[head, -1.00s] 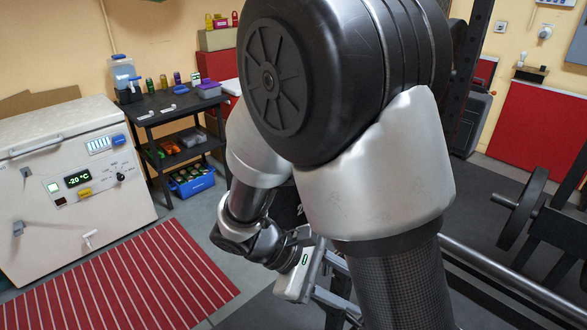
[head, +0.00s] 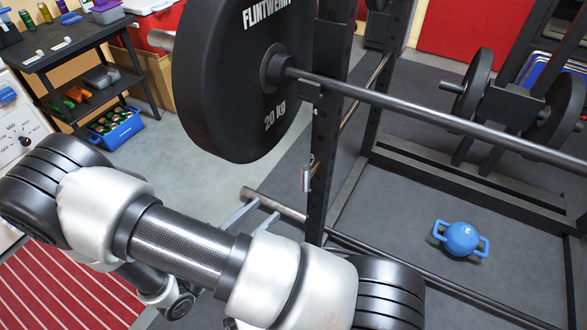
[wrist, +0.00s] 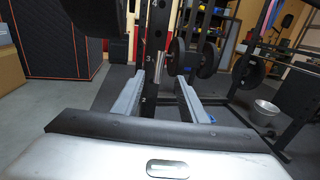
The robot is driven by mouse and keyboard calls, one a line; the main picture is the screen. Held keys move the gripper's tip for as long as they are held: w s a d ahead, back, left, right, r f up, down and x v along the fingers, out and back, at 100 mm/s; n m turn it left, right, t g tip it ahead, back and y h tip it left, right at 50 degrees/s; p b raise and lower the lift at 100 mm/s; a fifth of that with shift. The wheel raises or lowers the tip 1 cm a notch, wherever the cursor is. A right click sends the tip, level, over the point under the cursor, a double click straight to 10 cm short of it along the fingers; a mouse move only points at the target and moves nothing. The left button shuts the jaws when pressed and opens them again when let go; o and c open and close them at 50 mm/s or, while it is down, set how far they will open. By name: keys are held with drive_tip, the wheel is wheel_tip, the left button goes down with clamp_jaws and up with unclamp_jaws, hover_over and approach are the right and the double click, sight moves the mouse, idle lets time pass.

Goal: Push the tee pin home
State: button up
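A small pale, reddish-edged piece (head: 307,177) sits on the side of the black rack upright (head: 322,130) in the head view; it may be the tee pin, but it is too small to be sure. In the wrist view the numbered upright (wrist: 155,45) stands straight ahead, with a small light metal part (wrist: 162,66) on it that I cannot identify clearly. My gripper (wrist: 160,80) is open, its two grey fingers apart and pointing at the upright, with nothing seen held between them. In the head view its fingers (head: 262,207) show left of the upright.
A barbell (head: 400,100) with a black 20 kg plate (head: 235,80) hangs above my gripper. A blue kettlebell (head: 461,238) lies on the dark floor at right. A low bar (head: 275,205) runs near the rack foot. A black shelf cart (head: 85,75) stands back left.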

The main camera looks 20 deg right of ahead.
sight(303, 176)
drive_tip(key=b+x, duration=0.2)
drive_tip(key=x, duration=1.5)
drive_tip(key=shift+d, duration=0.3)
drive_tip(key=shift+s, duration=0.1)
clamp_jaws()
